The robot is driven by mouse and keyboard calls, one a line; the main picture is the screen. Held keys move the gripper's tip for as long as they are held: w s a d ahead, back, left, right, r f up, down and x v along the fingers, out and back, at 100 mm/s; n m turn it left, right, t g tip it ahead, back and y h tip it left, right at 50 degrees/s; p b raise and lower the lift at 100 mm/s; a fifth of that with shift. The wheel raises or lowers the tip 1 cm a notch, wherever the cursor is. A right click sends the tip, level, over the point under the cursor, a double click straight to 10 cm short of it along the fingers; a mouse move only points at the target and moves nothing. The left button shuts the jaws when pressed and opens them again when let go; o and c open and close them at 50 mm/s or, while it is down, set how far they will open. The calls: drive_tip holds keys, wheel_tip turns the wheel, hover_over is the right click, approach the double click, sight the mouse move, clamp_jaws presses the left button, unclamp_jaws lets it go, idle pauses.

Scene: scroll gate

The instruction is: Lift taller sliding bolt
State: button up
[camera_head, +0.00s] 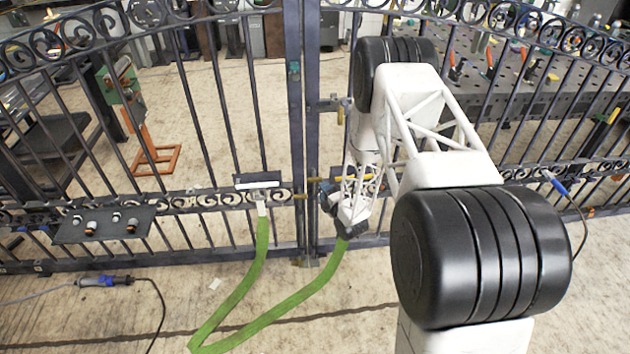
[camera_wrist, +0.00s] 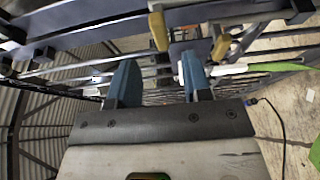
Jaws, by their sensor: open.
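The dark metal scroll gate (camera_head: 293,130) stands across the head view, its two leaves meeting left of my arm. Brass fittings sit at the meeting uprights: an upper one (camera_head: 340,115) and a lower one (camera_head: 314,180). I cannot tell which is the taller sliding bolt. My gripper (camera_wrist: 160,80) is low beside the gate, right of the meeting uprights in the head view. In the wrist view its two blue fingers are apart, with no held object visible between them. Two brass-coloured pieces, left (camera_wrist: 158,32) and right (camera_wrist: 221,46), show beyond the fingertips.
A green strap (camera_head: 258,262) loops from the gate's middle rail down to the floor and up near my gripper. A dark plate with knobs (camera_head: 104,226) is on the left leaf. Floor in front is mostly clear.

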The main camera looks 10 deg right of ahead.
sight(316, 181)
idle(0.4)
drive_tip(key=shift+x, duration=3.9)
clamp_jaws()
